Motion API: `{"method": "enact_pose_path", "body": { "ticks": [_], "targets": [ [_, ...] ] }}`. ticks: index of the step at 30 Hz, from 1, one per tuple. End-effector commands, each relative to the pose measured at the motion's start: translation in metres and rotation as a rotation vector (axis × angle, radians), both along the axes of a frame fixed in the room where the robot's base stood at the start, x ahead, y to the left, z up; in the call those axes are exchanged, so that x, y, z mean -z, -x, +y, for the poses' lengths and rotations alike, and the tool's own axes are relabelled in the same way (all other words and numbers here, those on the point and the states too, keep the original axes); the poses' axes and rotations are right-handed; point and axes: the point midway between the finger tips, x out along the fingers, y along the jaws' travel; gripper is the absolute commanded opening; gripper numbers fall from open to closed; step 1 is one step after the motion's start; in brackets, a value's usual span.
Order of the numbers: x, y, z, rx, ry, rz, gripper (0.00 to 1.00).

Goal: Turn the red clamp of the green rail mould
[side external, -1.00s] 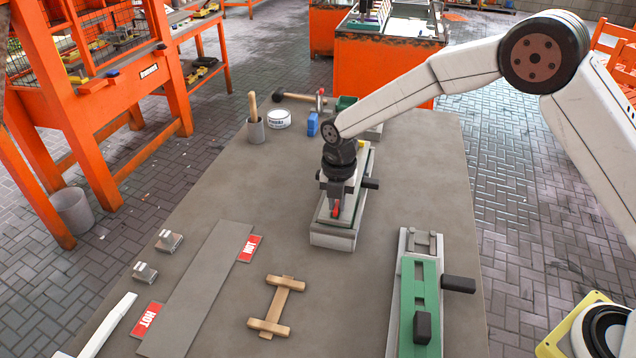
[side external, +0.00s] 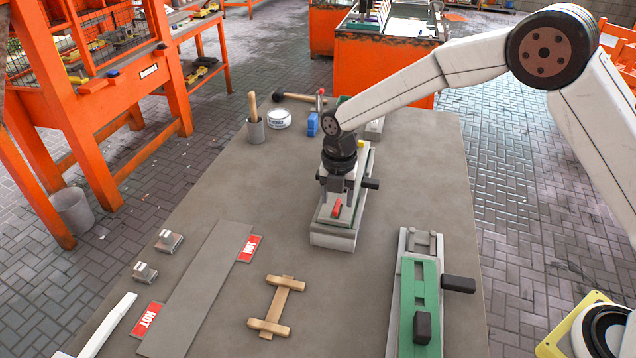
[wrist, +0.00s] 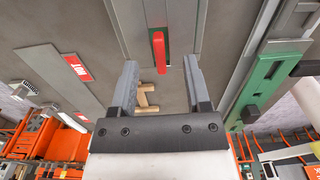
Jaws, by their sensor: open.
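The red clamp (side external: 337,208) is a short red bar on top of a long grey mould (side external: 333,239) with a green strip, in the middle of the table. My gripper (side external: 338,192) points down just above it. In the wrist view the clamp (wrist: 159,52) lies roughly lengthwise along the mould, its near end between the two fingertips in the picture. My gripper (wrist: 160,68) is open, with a gap on both sides of the clamp. I see no contact. My wrist and gripper hide part of the mould in the side view.
A second mould with a green top (side external: 420,300) and dark handles lies at the right. A wooden piece (side external: 276,305), a grey plate (side external: 200,290) with red HOT labels, and a blue bottle (side external: 313,124) stand apart.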

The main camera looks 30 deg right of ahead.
Motion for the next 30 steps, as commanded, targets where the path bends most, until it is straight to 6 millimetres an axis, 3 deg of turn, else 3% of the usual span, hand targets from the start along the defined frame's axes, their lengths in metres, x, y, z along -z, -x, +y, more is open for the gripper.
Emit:
{"method": "enact_pose_path", "body": {
  "ticks": [19,30],
  "targets": [
    [-0.047,0.000,0.000,0.000,-0.001,-0.002,0.61],
    [-0.055,0.000,0.000,0.000,-0.001,-0.001,0.61]
  ]
}}
